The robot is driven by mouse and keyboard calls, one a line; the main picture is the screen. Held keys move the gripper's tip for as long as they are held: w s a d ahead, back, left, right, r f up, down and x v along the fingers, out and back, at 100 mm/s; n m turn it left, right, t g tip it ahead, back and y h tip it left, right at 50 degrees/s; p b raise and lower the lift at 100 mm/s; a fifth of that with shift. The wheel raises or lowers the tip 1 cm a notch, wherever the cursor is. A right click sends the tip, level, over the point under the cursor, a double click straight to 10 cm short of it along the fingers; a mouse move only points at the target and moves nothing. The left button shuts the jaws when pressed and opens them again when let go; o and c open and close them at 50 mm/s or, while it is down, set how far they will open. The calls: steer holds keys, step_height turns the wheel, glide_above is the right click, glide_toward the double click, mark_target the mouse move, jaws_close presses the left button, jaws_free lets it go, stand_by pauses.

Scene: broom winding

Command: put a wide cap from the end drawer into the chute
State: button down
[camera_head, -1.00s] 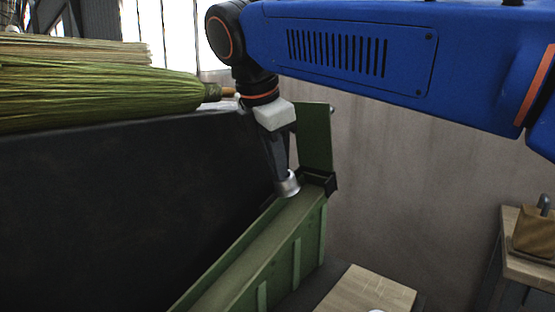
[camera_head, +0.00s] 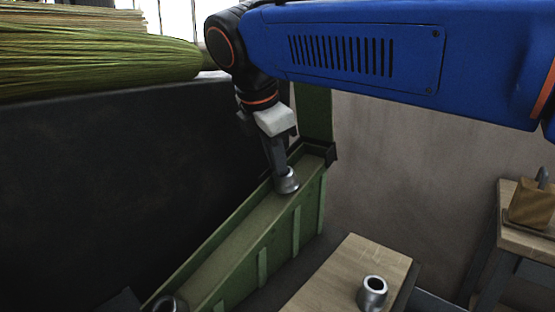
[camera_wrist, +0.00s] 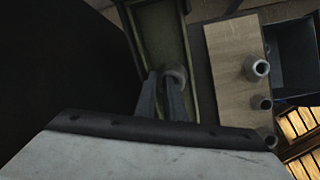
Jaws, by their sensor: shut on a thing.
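My gripper (camera_head: 279,170) points down over the green chute (camera_head: 232,255) and is shut on a grey metal cap (camera_head: 288,184). The cap is at the fingertips, inside the trough near its far end; whether it touches the floor I cannot tell. In the wrist view my gripper (camera_wrist: 164,82) shows its two fingers close together, with the cap (camera_wrist: 176,74) at their tips and the chute (camera_wrist: 158,35) beyond. I cannot identify the end drawer.
A grey cap (camera_head: 373,290) stands on a wooden top (camera_head: 335,280) right of the chute. The wrist view shows several such caps (camera_wrist: 257,67) there. A dark panel (camera_head: 110,180) stands left of the chute, with green broom bristles (camera_head: 100,65) above. A padlock-like block (camera_head: 531,204) sits at right.

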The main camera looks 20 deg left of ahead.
steer(key=c, duration=1.8)
jaws_free()
steer(key=shift+o, duration=0.2)
step_height(320, 180, up, 8)
stand_by(0.5)
